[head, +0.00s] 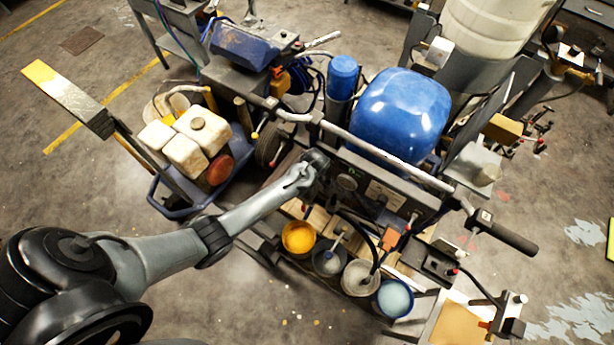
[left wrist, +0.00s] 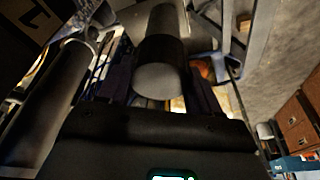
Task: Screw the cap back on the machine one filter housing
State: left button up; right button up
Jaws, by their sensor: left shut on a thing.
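My left gripper (head: 316,160) is at the machine's dark front panel (head: 375,193), below the handlebar; its fingers are hard to make out in the head view. In the left wrist view, its two dark fingers stand on both sides of a short dark round piece with a grey end face, which looks like the cap (left wrist: 158,80). The gripper is shut on it. A lighter grey cylinder, perhaps the filter housing (left wrist: 165,18), lies in line beyond the cap. I cannot tell whether the two touch or are threaded. My right gripper is in neither view.
A large blue tank (head: 402,112) and a blue-topped cylinder (head: 343,72) stand behind the handlebar (head: 385,155). Several paint buckets, one yellow (head: 298,237), sit on the pallet below my arm. A cart with pale jugs (head: 187,152) is at left. Open floor lies at lower left.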

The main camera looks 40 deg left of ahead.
pick_arm(q)
jog(key=shift+f, duration=0.35)
dwell(0.7)
jog(key=o, duration=1.1)
jog(key=shift+c, duration=0.7)
